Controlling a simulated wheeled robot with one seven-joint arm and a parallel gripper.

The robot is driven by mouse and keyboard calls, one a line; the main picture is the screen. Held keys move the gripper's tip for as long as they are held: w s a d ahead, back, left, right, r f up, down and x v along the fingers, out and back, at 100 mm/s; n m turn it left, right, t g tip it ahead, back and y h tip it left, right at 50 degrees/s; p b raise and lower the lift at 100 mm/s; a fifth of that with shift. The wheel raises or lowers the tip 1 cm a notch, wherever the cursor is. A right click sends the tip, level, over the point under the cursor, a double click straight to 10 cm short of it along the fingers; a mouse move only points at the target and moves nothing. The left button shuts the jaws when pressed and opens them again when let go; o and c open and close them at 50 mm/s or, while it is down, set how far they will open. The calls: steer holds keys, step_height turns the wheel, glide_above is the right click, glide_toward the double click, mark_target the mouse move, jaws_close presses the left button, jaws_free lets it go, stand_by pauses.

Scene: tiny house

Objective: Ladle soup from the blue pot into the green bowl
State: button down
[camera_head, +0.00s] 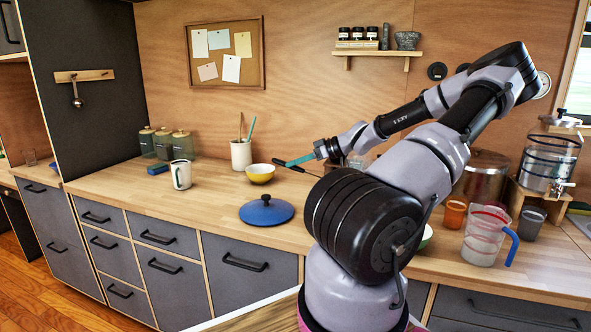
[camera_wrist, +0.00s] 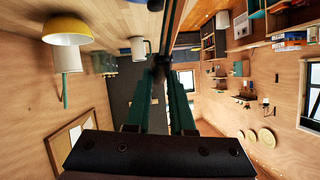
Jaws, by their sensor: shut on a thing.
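My gripper (camera_head: 298,161) is raised over the counter right of the yellow bowl, fingers pointing left. It is shut on a thin dark handle (camera_head: 283,165); in the wrist view a dark bar (camera_wrist: 173,28) runs up from the teal fingers (camera_wrist: 161,75). It looks like a ladle handle, but its scoop is hidden. A blue lid (camera_head: 266,213) lies knob up on the counter in front. I cannot make out the blue pot; my arm hides that part of the counter. The edge of a green bowl (camera_head: 427,237) shows just right of my arm.
A yellow bowl (camera_head: 260,173), white mug (camera_head: 181,175) and utensil crock (camera_head: 241,154) stand left on the counter. A large metal pot (camera_head: 484,176), orange cup (camera_head: 455,213), measuring jug (camera_head: 485,237) and water dispenser (camera_head: 548,162) crowd the right. The counter's front left is clear.

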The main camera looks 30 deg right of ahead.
steer(key=shift+w+a+r, duration=0.1)
steer(key=shift+w+r, duration=0.05)
steer(key=shift+r, duration=1.6)
steer(key=shift+w+a+r, duration=0.1)
steer(key=shift+r, duration=1.6)
